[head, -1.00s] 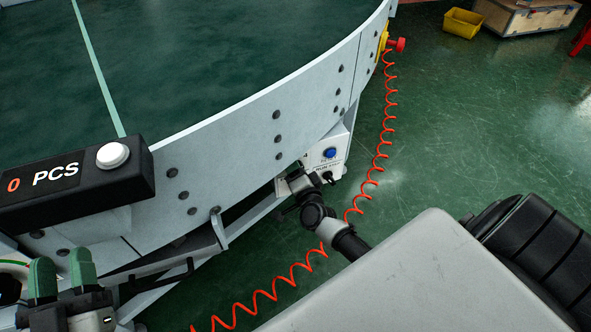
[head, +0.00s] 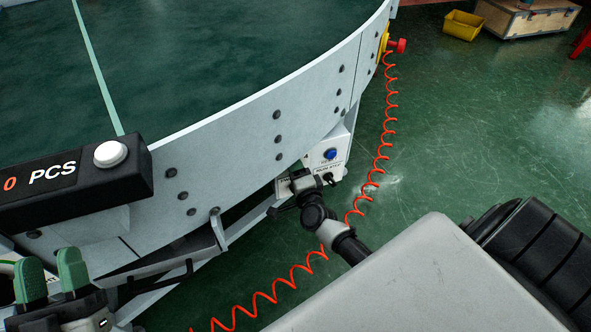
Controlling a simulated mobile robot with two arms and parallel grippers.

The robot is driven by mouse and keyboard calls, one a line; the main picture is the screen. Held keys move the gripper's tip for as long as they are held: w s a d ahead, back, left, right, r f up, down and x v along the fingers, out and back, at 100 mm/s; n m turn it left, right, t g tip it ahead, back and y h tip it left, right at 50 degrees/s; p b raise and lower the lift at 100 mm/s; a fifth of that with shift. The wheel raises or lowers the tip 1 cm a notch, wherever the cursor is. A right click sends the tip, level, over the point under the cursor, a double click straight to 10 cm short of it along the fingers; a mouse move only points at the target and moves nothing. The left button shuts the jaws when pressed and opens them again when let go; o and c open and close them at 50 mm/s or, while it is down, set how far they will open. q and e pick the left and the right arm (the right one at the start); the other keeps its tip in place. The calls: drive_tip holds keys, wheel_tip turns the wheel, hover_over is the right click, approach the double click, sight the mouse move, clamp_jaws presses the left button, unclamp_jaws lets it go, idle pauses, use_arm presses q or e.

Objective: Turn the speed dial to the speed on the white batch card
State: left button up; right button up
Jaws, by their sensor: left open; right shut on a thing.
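A white control box (head: 337,161) sits under the conveyor's curved side, with a blue button (head: 330,154) and a small black switch (head: 327,178) on its face. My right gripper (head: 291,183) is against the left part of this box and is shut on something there. The gripper hides what it holds; by its place this is most likely the speed dial, whose pointer and scale I cannot see. My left gripper (head: 51,275), with green fingertips, is open and empty at the bottom left. The white batch card is not in view.
The conveyor (head: 240,132) has a pale curved side wall. A black counter (head: 75,180) with a white button reads 0 PCS. A red coiled cable (head: 381,150) hangs from a red stop button (head: 397,45) to the floor.

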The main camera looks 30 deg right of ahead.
drive_tip(key=shift+f, duration=0.1)
drive_tip(key=o, duration=0.9)
drive_tip(key=shift+s, duration=0.1)
drive_tip(key=shift+s, duration=0.3)
use_arm(q)
wheel_tip(320, 180, down, 6)
drive_tip(key=w+g+y+p, duration=0.1)
drive_tip(key=g+y+p, duration=0.1)
drive_tip(key=g, duration=0.3)
drive_tip(key=shift+w+a+f+g, duration=0.2)
drive_tip(key=shift+w+a+g, duration=0.05)
drive_tip(key=shift+a+g, duration=0.15)
use_arm(e)
drive_tip(key=v, duration=1)
